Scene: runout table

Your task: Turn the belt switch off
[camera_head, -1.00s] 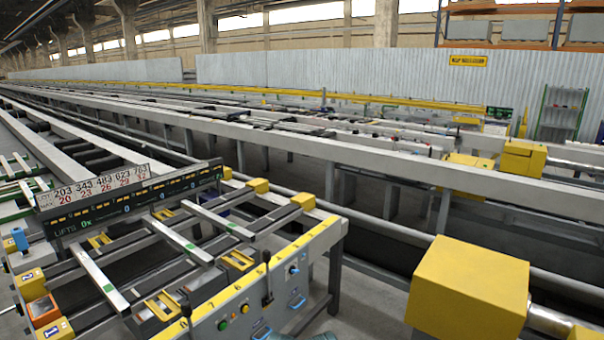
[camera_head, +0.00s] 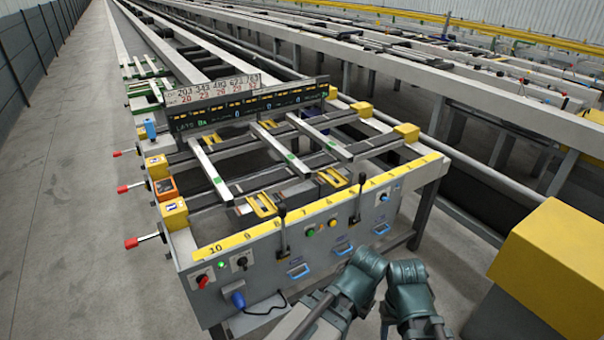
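The runout table's grey front panel (camera_head: 330,248) faces me, with several controls. A red rotary knob (camera_head: 203,281) and a black rotary knob (camera_head: 241,263) are at its left end, with a small green light (camera_head: 221,264) between them. A blue knob (camera_head: 384,198) is near the right end. Labels are too small to read, so I cannot tell which is the belt switch. My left gripper (camera_head: 367,264) and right gripper (camera_head: 406,271) are side by side at the bottom, in front of the panel's right half and apart from the left knobs. Their fingers cannot be made out.
Two black levers (camera_head: 282,230) (camera_head: 357,200) stand up at the panel. Green (camera_head: 311,232) and yellow (camera_head: 333,223) buttons sit between them. Red-tipped handles (camera_head: 131,243) jut out left. A yellow box (camera_head: 555,265) stands at right. The floor (camera_head: 75,230) at left is clear.

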